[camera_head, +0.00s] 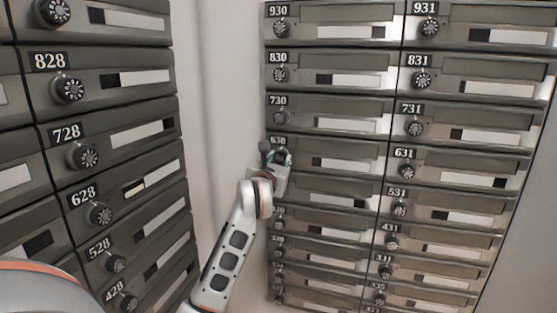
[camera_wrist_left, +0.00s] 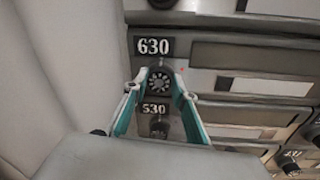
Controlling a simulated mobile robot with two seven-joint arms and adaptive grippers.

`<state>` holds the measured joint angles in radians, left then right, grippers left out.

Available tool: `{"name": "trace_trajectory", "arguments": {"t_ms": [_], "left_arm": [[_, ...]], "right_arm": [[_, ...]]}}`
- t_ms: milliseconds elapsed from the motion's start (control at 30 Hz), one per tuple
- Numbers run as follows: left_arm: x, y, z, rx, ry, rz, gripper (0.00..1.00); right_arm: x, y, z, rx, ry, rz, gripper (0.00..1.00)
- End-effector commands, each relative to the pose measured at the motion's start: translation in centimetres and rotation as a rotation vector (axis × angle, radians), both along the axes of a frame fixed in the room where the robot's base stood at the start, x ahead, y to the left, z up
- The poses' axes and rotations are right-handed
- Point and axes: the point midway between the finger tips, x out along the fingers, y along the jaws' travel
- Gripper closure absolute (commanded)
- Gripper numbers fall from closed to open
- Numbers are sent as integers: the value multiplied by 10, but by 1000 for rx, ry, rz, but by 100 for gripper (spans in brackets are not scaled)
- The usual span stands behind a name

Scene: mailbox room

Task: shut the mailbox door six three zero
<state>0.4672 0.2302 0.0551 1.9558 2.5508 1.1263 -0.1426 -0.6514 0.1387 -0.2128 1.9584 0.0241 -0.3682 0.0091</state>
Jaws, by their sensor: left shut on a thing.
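The mailbox door 630 (camera_head: 345,164) is in the left column of the right-hand bank in the head view. It looks level with the doors around it. In the left wrist view, its number plate (camera_wrist_left: 154,46) reads 630, and its round black dial (camera_wrist_left: 160,82) sits just below the plate. My left gripper (camera_head: 277,157) reaches this door's left end. In the left wrist view, its teal fingers (camera_wrist_left: 161,88) are closed on the dial from both sides. The arm and gripper hide part of the doors just below. My right gripper is not in view.
Door 730 (camera_head: 335,113) is above, and door 631 (camera_head: 455,168) is to the right. Another mailbox bank (camera_head: 140,130) stands at the left. A pale wall (camera_head: 215,90) fills the corner between the banks. The dial of door 530 (camera_wrist_left: 158,126) shows between my fingers.

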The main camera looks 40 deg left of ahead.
Motion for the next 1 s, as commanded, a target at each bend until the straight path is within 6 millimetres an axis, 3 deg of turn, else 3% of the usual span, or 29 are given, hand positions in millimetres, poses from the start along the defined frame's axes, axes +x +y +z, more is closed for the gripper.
{"name": "trace_trajectory", "arguments": {"t_ms": [33, 67, 100, 300, 733, 1000], "left_arm": [[0, 16, 19, 20, -29, 29, 100], [0, 16, 19, 20, -29, 29, 100], [0, 16, 19, 20, -29, 29, 63], [0, 14, 19, 18, -29, 25, 12], [-5, 7, 15, 14, -24, 17, 12], [-47, -12, 14, 16, -24, 16, 12]], "right_arm": [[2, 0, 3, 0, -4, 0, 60], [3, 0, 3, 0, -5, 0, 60], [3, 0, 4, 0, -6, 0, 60], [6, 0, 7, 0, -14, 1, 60], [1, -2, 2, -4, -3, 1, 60], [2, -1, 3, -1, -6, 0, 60]]}}
